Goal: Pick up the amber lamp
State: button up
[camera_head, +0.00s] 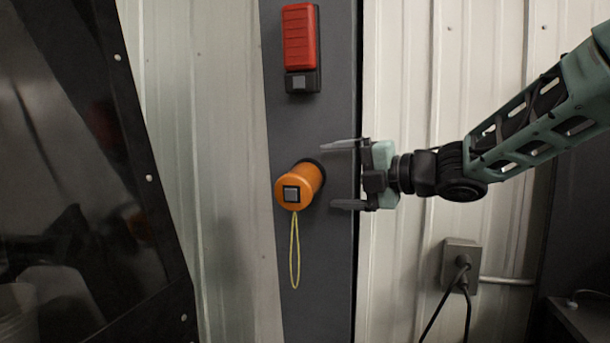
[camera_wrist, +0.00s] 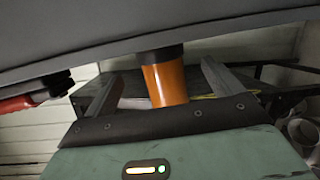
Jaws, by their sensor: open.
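The amber lamp (camera_head: 308,177) is a short orange cylinder with a grey square on its end face and a yellow cord loop hanging below. It sticks out from a dark grey vertical post (camera_head: 312,310) in the head view. My gripper (camera_head: 343,174) is just to the right of the lamp, fingers pointing left, one above and one below its height. It is open and empty. In the wrist view the lamp (camera_wrist: 165,83) shows between the two fingers (camera_wrist: 163,82), its dark base against the post. I cannot tell how deep it lies between them.
A red device (camera_head: 300,40) with a black base is mounted on the post above the lamp. A grey outlet box (camera_head: 460,265) with plugged-in black cables is on the corrugated wall at lower right. A dark framed panel (camera_head: 80,170) stands at left.

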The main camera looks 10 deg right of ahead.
aim_at(323, 172)
jog(key=p+x, duration=0.2)
jog(key=x, duration=0.1)
jog(key=shift+w+a, duration=0.2)
jog(key=shift+w, duration=0.2)
jog(key=shift+w+a+f, duration=0.15)
jog(key=shift+w+a, duration=0.25)
jog(key=shift+a, duration=0.05)
jog(key=c, duration=1.2)
jog(key=shift+o, duration=0.2)
jog(key=shift+s+d+r, duration=0.3)
jog(key=shift+d+r, duration=0.1)
jog(key=shift+r, duration=0.1)
jog(key=s+d+r+b, duration=0.3)
jog(key=s+d+r, duration=0.45)
jog(key=d, duration=0.25)
jog(key=shift+s+a+f+b, duration=0.2)
jog(key=shift+s+a+b, duration=0.15)
jog(key=shift+s, duration=0.5)
jog(key=shift+s+a+f+b, duration=0.2)
jog(key=shift+s+b, duration=0.2)
jog(key=shift+s, duration=0.5)
jog(key=shift+s+a+f+b, duration=0.2)
jog(key=shift+s+a+b, duration=0.15)
jog(key=shift+s, duration=0.5)
